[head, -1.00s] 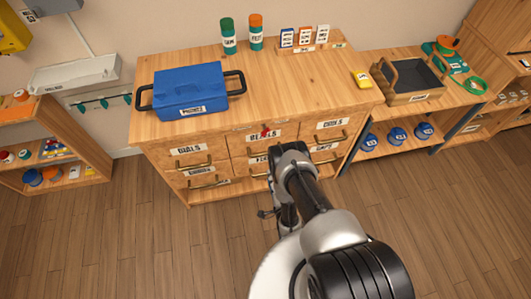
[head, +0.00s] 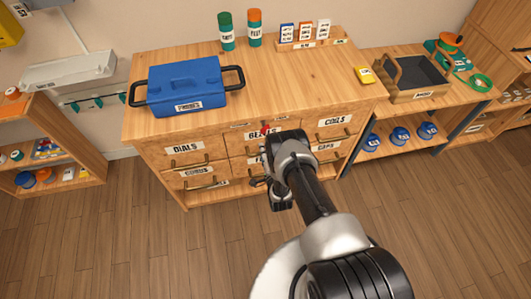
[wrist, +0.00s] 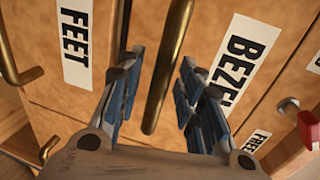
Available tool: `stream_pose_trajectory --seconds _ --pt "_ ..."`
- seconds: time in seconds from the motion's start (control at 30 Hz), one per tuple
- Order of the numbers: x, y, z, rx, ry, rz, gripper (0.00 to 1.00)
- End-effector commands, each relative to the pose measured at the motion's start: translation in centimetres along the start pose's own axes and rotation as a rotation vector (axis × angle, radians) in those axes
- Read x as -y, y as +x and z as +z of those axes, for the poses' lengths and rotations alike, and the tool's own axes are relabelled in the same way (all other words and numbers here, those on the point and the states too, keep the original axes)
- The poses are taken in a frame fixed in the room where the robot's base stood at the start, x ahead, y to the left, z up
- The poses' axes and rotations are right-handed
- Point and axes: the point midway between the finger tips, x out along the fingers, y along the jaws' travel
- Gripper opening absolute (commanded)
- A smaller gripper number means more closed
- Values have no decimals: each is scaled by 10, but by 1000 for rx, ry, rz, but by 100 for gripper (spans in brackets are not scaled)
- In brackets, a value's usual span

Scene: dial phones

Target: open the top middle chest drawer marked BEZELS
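The BEZELS drawer (head: 240,143) is the top middle one of the wooden chest and looks shut. Its front and label (wrist: 245,65) fill much of the wrist view, turned sideways. My gripper (wrist: 161,62) is open, with one blue-padded finger on each side of the drawer's brass bar handle (wrist: 170,50). The handle runs between the fingers, and I see a gap on both sides. A red-ended metal catch (wrist: 308,125) by a FREE label (wrist: 256,142) sits at the drawer's top edge; its red part also shows in the head view (head: 265,131). My arm hides the handle there.
The FEET drawer (wrist: 45,95) lies just below, with its own brass handle. DIALS (head: 183,150) and COILS (head: 335,121) drawers flank it. A blue case (head: 185,82) stands on the chest top. The floor (head: 130,245) in front is clear.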

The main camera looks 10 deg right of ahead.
Motion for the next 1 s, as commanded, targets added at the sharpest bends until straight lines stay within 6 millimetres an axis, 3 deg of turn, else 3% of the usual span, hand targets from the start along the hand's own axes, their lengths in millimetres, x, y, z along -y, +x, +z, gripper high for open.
stream_pose_trajectory --seconds 0.13,0.6,1.0 --pt "0 0 0 0 0 0 32" --pt "0 -1 0 0 0 0 1" --pt "0 -1 0 0 0 0 0"
